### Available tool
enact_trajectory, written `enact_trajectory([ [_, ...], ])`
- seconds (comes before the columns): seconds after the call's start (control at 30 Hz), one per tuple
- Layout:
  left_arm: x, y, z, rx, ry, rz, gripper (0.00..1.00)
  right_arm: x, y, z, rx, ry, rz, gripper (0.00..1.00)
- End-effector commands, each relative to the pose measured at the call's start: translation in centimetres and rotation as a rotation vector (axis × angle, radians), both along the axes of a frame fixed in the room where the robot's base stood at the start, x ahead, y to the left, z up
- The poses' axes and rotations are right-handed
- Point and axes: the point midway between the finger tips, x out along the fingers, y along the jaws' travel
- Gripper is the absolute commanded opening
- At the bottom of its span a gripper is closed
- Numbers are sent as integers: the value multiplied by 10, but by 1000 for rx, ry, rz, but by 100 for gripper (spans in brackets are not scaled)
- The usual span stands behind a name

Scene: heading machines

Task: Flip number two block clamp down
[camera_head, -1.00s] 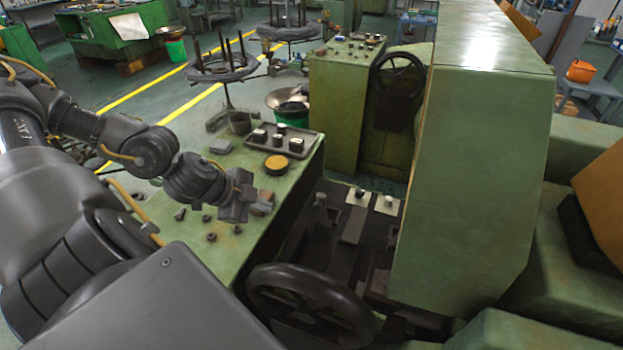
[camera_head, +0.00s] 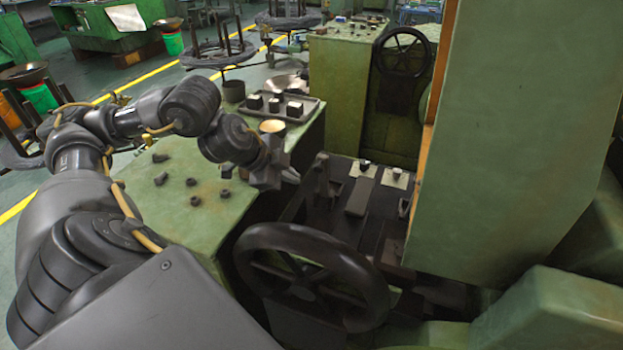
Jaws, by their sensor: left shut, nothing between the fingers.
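My left gripper (camera_head: 287,175) is shut and empty. It hangs over the right edge of the green bench, left of the machine's dark bed (camera_head: 340,229). An upright dark clamp piece (camera_head: 322,177) stands at the left of the bed, a short way right of the gripper and apart from it as far as I can see. A long dark block (camera_head: 359,197) lies flat in the middle of the bed. Further dark parts sit to its right, partly hidden by the green housing. I can read no numbers, so I cannot tell which clamp is number two. My right gripper is not in view.
A large black handwheel (camera_head: 312,277) stands in front of the bed. The tall green housing (camera_head: 510,150) blocks the right side. A tray of black blocks (camera_head: 279,106) and several loose nuts and bolts lie on the bench (camera_head: 215,209).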

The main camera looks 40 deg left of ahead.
Motion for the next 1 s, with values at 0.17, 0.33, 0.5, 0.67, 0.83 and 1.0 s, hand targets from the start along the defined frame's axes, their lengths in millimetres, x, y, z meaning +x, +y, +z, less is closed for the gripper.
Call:
enact_trajectory([
  [0.17,24,-9,-29,-4,3,0,0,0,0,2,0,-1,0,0],
  [0.33,46,-11,-46,-1,0,3,0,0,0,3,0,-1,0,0],
  [0.5,66,-2,-41,1,-1,2,0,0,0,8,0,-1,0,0],
  [0.67,74,2,-40,2,0,0,0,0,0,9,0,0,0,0],
  [0.83,77,3,-40,3,0,0,0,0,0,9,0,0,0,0],
  [1.0,76,3,-40,3,0,0,0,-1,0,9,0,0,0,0],
])
